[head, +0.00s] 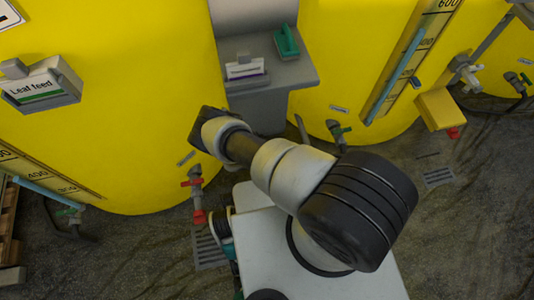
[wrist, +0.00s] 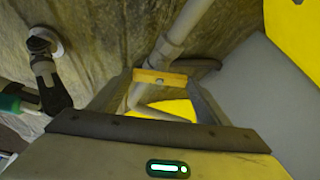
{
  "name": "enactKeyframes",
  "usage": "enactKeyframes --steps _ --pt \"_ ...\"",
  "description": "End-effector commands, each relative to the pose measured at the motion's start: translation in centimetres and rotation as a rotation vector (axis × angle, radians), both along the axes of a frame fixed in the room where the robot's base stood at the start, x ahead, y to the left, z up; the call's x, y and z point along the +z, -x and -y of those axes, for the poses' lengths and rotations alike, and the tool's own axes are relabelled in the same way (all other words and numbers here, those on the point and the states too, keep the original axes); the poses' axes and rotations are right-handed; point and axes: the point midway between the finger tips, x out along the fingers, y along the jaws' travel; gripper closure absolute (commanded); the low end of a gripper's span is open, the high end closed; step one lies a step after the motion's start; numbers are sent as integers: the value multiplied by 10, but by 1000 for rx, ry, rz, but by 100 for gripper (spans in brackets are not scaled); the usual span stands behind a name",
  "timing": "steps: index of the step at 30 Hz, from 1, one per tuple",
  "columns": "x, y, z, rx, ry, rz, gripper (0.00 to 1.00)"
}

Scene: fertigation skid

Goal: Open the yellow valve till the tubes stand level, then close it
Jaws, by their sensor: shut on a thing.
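In the wrist view my gripper (wrist: 160,80) is shut on a small yellow-orange bar, which looks like the yellow valve's handle (wrist: 158,76). The bar lies crosswise between the fingertips, in front of a grey pipe (wrist: 188,22). In the head view my arm hides the fingers and this valve. A blue sight tube (head: 400,72) runs beside the scale on the right tank. Another blue sight tube (head: 38,193) shows beside the left tank's scale, near the 400 mark; its upper part is outside the picture. I cannot compare the liquid levels.
A red-handled valve (head: 194,183) stands on the left tank, and a green-handled one (head: 338,131) on the right tank. A yellow box (head: 440,109) sits at right. Floor at lower right is clear.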

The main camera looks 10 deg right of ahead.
Motion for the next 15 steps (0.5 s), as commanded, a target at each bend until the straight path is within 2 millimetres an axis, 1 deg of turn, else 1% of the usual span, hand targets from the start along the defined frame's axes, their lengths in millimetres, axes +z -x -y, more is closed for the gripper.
enactKeyframes --steps 15 --pt "1 6 5 487 0 -2 52"
